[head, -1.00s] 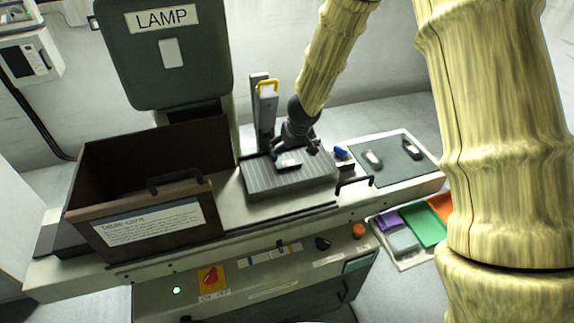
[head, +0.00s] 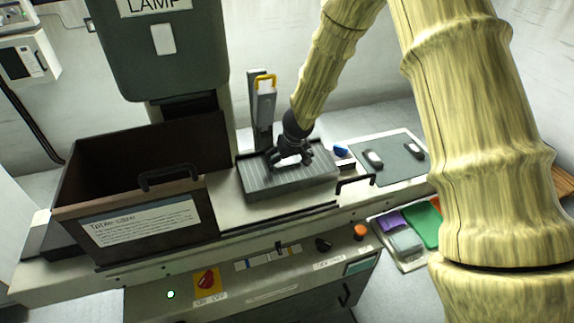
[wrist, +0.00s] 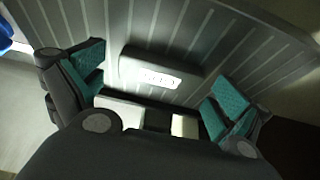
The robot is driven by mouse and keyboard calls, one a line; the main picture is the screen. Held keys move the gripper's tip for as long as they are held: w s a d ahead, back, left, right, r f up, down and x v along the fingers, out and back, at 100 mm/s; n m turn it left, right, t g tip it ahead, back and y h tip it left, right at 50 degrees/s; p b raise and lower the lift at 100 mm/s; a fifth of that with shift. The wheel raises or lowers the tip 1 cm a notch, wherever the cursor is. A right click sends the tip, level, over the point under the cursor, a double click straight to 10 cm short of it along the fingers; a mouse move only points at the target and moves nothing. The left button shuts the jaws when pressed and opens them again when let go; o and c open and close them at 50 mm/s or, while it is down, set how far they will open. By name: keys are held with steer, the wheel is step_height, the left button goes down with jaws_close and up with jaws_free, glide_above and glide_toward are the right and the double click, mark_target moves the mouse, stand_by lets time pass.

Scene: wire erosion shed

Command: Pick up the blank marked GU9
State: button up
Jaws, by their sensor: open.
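A dark grey rounded blank with a white label (wrist: 150,72) lies on the ribbed grey plate (wrist: 240,45) in the wrist view. The label's marking is too blurred to read surely. My gripper (wrist: 160,87) is open, with one teal-padded finger towards each end of the blank. The blank lies a little beyond the line between the fingertips, and neither pad visibly grips it. In the head view my gripper (head: 291,163) is low over the ribbed plate (head: 262,185) and largely hides the blank.
A brown open bin (head: 75,215) stands left of the plate. An upright post with a yellow handle (head: 264,95) rises just behind the plate. A blue object (head: 341,150) and a black handle (head: 356,182) are close on its right. The grey mat (head: 392,172) lies beyond.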

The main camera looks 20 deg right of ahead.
steer(key=c, duration=1.5)
steer(key=shift+r, duration=0.1)
